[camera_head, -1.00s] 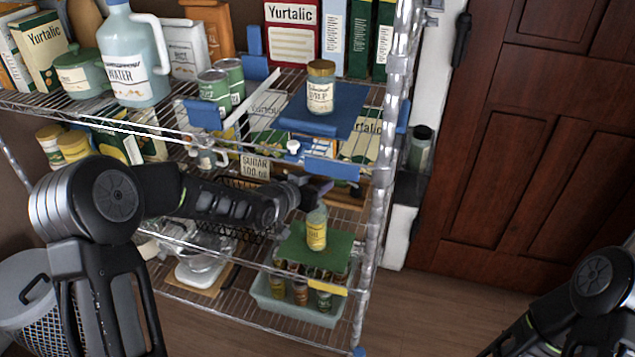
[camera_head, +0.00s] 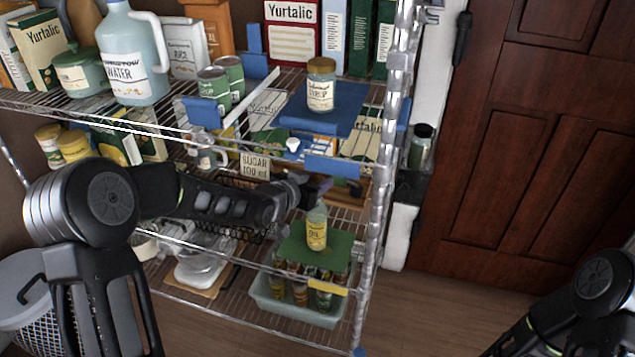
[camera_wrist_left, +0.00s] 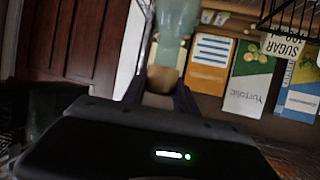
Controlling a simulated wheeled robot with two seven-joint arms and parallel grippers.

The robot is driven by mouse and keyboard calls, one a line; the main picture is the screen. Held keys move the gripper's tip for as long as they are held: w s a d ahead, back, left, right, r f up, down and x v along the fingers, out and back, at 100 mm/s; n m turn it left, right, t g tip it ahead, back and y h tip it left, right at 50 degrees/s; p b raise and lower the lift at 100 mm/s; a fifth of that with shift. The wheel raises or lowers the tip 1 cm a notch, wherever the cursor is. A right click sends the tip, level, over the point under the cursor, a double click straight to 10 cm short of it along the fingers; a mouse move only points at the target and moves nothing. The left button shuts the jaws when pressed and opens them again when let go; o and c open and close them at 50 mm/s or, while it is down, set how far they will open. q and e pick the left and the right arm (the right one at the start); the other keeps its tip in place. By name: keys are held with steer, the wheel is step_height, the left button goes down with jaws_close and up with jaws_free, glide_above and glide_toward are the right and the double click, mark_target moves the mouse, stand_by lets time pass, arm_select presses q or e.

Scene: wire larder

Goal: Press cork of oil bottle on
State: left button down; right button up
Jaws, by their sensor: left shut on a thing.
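The oil bottle (camera_head: 316,233), clear with a yellow label, stands upright on a green mat on a lower wire shelf. My left gripper (camera_head: 322,190) is just above its top in the head view. In the left wrist view, my left gripper (camera_wrist_left: 160,92) is shut on a tan, round cork (camera_wrist_left: 163,78). The pale glass of the bottle (camera_wrist_left: 178,22) shows right beyond the cork. I cannot tell how deep the cork sits in the neck. In the head view the cork is not clear. Only part of my right arm shows at the lower right, without its gripper.
A bin of small jars (camera_head: 300,312) sits under the green mat (camera_head: 335,248). A syrup jar (camera_head: 320,88) stands on a blue mat above. The rack's post (camera_head: 375,215) is close on the right. Floor is clear before the door.

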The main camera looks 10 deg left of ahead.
arm_select(q)
steer(key=shift+f+b, duration=0.6)
steer(key=shift+f, duration=0.05)
stand_by(0.5)
steer(key=c, duration=0.9)
jaws_free()
steer(key=v, duration=0.7)
steer(key=shift+s+a+r+p, duration=0.1)
steer(key=shift+s+r+p, duration=0.05)
steer(key=shift+s+p, duration=0.25)
